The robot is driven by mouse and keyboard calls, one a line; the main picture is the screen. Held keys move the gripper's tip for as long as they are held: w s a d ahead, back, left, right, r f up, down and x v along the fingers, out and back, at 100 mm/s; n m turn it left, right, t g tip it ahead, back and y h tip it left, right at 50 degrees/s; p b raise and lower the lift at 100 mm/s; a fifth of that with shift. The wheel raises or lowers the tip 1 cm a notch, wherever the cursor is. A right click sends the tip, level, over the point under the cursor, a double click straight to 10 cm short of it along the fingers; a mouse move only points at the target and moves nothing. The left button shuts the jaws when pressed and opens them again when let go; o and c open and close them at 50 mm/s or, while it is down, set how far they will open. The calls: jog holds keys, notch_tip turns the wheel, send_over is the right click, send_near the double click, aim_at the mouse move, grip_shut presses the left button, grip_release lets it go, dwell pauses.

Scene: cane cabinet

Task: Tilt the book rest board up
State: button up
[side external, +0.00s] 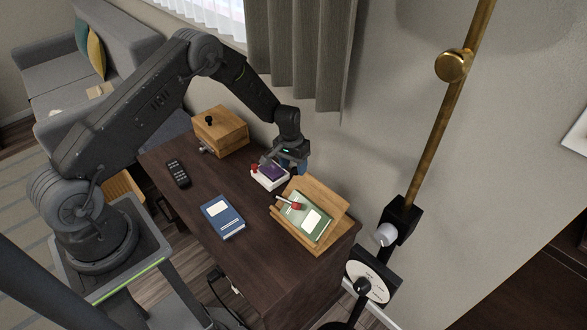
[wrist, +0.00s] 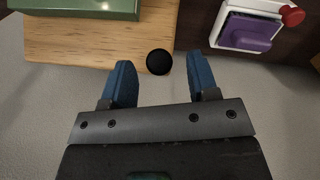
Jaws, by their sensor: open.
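The wooden book rest board (side external: 326,196) is at the right end of the dark desk, with a green book (side external: 308,222) lying on it. In the wrist view the board (wrist: 85,40) fills the upper left, with the green book (wrist: 80,8) at its top. A round black knob (wrist: 159,62) is at the board's edge. My gripper (wrist: 159,68) is open, and its two blue fingers appear on either side of the knob. I cannot tell whether they touch it. In the side view my gripper (side external: 291,166) is at the board's far side, and the knob cannot be made out.
A white device with a purple top (side external: 269,174) and red knob sits close beside my gripper. A red-tipped stick (side external: 292,204) lies by the green book. A wooden box (side external: 221,132), remote (side external: 178,173) and blue book (side external: 222,216) are on the desk. A brass stand (side external: 437,140) rises at right.

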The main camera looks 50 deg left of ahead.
notch_tip(320, 180, up, 12)
jog(key=a, duration=0.1)
jog(key=shift+s, duration=0.25)
jog(key=shift+a, duration=0.1)
jog(key=s+d+r+t, duration=0.1)
jog(key=s+d+r, duration=0.15)
jog(key=r, duration=0.45)
jog(key=s+d+r+m+t, duration=0.1)
jog(key=s+r, duration=0.3)
jog(key=r, duration=0.2)
jog(key=s+d+r, duration=0.2)
jog(key=s+r, duration=0.2)
jog(key=r, duration=0.3)
jog(key=s+d+r+m+t, duration=0.1)
jog(key=s+d+r, duration=0.1)
jog(key=s, duration=0.8)
jog(key=s+d+r+t+y, duration=0.1)
jog(key=s+d+r+t, duration=0.1)
jog(key=s, duration=0.8)
jog(key=shift+r+m, duration=0.4)
jog(key=shift+r, duration=0.4)
